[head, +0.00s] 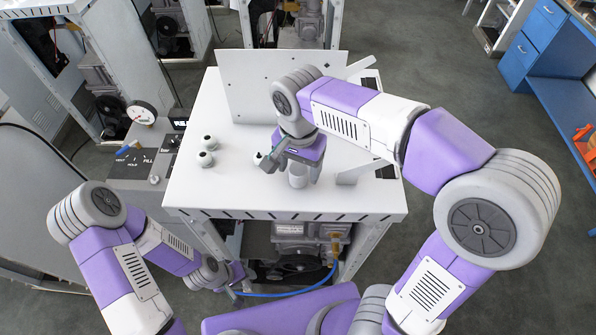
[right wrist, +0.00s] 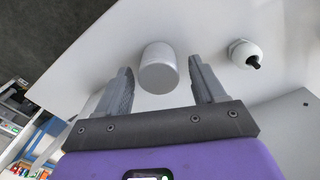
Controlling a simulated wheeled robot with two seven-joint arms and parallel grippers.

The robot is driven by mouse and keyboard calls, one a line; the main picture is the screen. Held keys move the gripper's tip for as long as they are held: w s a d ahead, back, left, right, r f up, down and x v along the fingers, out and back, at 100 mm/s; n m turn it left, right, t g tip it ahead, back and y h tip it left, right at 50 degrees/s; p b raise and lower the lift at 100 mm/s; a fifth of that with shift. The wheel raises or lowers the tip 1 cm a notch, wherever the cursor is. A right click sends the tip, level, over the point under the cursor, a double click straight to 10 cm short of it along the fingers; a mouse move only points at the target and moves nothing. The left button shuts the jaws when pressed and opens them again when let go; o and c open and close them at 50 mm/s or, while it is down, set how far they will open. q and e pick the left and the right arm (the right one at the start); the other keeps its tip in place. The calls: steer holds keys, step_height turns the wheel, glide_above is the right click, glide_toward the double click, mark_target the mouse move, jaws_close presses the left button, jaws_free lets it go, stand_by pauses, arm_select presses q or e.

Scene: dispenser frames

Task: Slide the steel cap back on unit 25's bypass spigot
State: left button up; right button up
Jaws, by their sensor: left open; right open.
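The steel cap appears as a smooth grey cylinder (head: 298,176) standing on the white table. In the right wrist view the cap (right wrist: 158,68) lies between and slightly beyond the fingertips. My right gripper (right wrist: 160,85) is open around this line, with a gap on both sides of the cap. In the head view the right gripper (head: 292,166) is over the table, pointing down. My left gripper (head: 234,286) is open and empty, low before the table's front. Unit 25's number and its bypass spigot cannot be made out.
A white round fitting with a black tip (right wrist: 245,54) stands beside the cap. An upright panel (head: 245,85) closes the back. Below the table are grey machinery and a blue hose (head: 300,291).

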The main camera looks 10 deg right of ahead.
steer(key=shift+c, duration=0.5)
steer(key=c, duration=0.9)
